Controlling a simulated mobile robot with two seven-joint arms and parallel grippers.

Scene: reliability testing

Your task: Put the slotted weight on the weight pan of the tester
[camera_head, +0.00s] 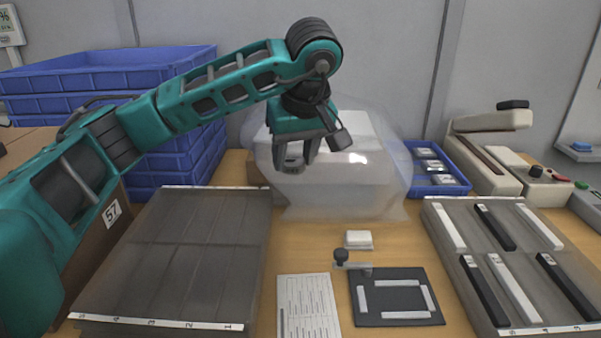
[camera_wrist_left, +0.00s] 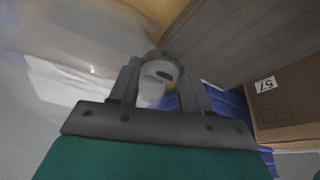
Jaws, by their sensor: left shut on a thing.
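My left gripper (camera_head: 312,153) hangs above the table in the middle, in front of a clear plastic bag. It is shut on a small grey piece, the slotted weight (camera_head: 289,165). In the left wrist view, the weight (camera_wrist_left: 160,72) shows as a pale round piece with a dark slot between the fingers (camera_wrist_left: 158,88). A beige tester (camera_head: 487,150) with a raised arm, a dark knob and a red button stands at the back right, apart from the gripper. I cannot make out its weight pan clearly. My right gripper is out of view.
A bagged white box (camera_head: 350,190) stands behind the gripper. A blue tray (camera_head: 437,187) sits beside the tester. A grey strip rack (camera_head: 455,290), a black plate (camera_head: 385,312), a paper sheet (camera_head: 307,305) and a grey divided tray (camera_head: 180,255) fill the front. Blue crates (camera_head: 180,165) are stacked left.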

